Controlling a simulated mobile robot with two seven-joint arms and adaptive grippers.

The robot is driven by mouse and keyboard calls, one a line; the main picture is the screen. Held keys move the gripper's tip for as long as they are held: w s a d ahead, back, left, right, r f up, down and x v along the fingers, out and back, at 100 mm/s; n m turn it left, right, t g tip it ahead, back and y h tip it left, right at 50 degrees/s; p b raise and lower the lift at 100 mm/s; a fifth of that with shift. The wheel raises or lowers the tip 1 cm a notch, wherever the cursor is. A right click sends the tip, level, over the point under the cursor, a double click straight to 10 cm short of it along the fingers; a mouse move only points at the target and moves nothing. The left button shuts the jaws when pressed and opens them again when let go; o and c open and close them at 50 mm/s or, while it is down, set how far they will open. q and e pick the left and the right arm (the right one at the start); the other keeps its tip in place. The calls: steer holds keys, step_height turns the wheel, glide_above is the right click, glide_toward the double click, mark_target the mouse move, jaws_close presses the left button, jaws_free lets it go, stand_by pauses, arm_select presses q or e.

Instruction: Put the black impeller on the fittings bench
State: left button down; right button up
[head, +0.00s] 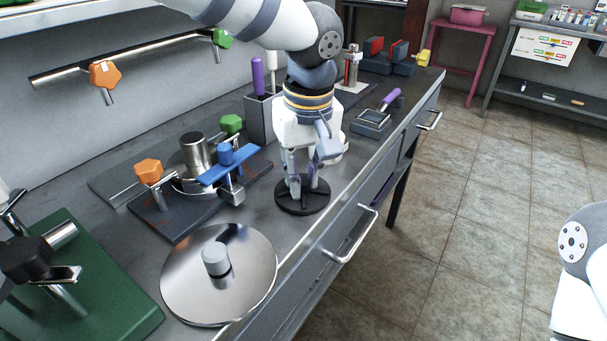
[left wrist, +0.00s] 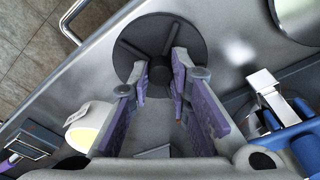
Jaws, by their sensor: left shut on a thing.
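The black impeller (head: 303,207) is a dark round disc with raised vanes, at the front edge of a grey metal bench (head: 275,222). My left gripper (head: 302,184) points down over it and is shut on its centre hub. In the left wrist view the impeller (left wrist: 150,28) lies flat-on beyond the fingers, and the purple-padded left gripper (left wrist: 160,80) closes around the hub. I cannot tell whether the disc touches the bench or hangs just above it. My right gripper is out of view.
A shiny round plate (head: 195,280) with a knob lies left of the impeller. A clamp fixture (head: 180,212) with orange, green and blue handles stands behind. A dark square tray (head: 371,121) is to the right. A pink table (head: 465,30) and a shelf unit (head: 548,93) stand beyond open floor.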

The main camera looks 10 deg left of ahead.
mark_target(306, 197)
arm_select(q)
steer(key=c, duration=1.5)
jaws_free()
steer(key=shift+f, duration=0.1)
steer(key=r, duration=0.8)
steer(key=s+r, duration=0.1)
steer(key=r, duration=0.3)
steer(key=shift+s+d+r, duration=0.1)
steer(key=shift+d, duration=0.3)
